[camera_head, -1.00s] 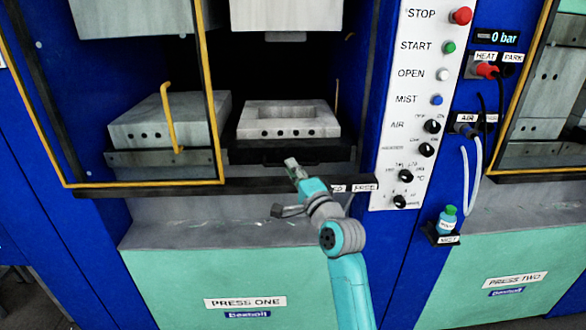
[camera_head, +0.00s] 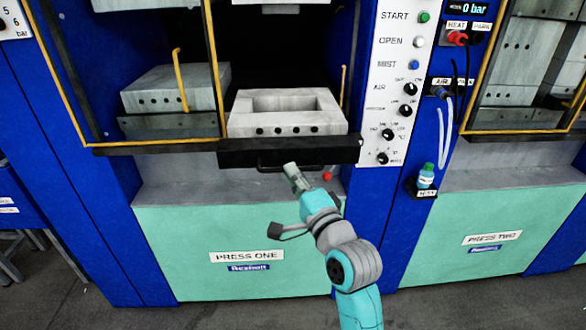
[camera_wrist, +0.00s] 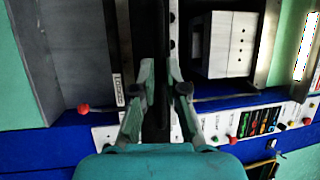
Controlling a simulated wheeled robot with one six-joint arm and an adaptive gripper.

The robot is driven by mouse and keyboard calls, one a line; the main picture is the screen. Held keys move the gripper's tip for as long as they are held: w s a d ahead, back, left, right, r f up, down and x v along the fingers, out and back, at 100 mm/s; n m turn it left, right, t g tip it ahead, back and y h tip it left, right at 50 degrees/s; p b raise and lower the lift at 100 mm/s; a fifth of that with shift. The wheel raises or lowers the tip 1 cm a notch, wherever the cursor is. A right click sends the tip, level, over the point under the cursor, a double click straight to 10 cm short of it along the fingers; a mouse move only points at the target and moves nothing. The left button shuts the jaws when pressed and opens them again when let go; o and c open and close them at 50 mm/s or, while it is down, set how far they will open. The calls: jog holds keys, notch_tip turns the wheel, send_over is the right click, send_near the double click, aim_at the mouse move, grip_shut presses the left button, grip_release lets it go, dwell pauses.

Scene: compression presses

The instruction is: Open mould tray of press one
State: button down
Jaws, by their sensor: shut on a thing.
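The mould tray (camera_head: 235,158) of press one has a black front and stands out ahead of the press opening. A grey mould block (camera_head: 285,125) with a rectangular hollow and several holes sits on it. A black bar handle (camera_head: 266,168) runs along the front of the tray. My gripper (camera_head: 291,169) is at this handle, right of its middle, and is shut on it. In the wrist view, the fingers (camera_wrist: 161,78) close from both sides on a dark bar. The exact finger contact is hard to see in the head view.
A second grey block (camera_head: 160,90) stands left inside press one, behind a yellow-edged guard (camera_head: 212,70). The control panel (camera_head: 395,80) is at the right. A red knob (camera_head: 327,176) sits just below the tray, near my gripper. A teal bottle (camera_head: 426,176) stands on a holder.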

jog(key=shift+s+a+r, duration=0.1)
jog(key=shift+s+r, duration=0.15)
jog(key=shift+r, duration=0.3)
jog(key=c, duration=1.2)
grip_release()
jog(key=shift+f, duration=0.15)
jog(key=shift+f, duration=0.1)
jog(key=v, duration=1.2)
